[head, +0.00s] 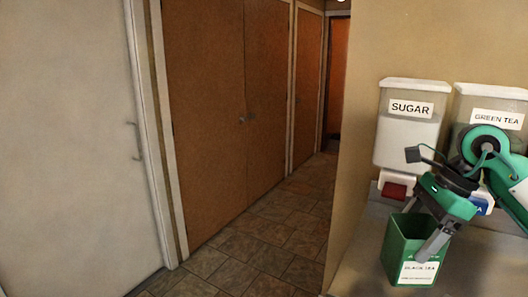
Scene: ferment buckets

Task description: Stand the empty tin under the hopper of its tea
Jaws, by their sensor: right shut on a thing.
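A green open-topped tin (394,255) with a white label reading "BLACK TEA" is at the lower right, over the grey counter. It looks upright; I cannot tell whether its base touches the counter. My right gripper (424,232) comes in from the right and is shut on the tin's wall near the rim. The inside of the tin is mostly hidden. A white hopper labelled "SUGAR" (405,145) hangs on the wall behind. A hopper labelled "GREEN TEA" (462,103) is to its right, partly covered by my right arm. No black tea hopper shows. My left gripper is out of view.
The grey counter (362,258) is clear to the left of the tin. A red part (394,190) sits below the sugar hopper and a blue one (484,201) below the green tea hopper. On the left are a tiled floor (265,235), brown doors (205,120) and a pale door (70,150).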

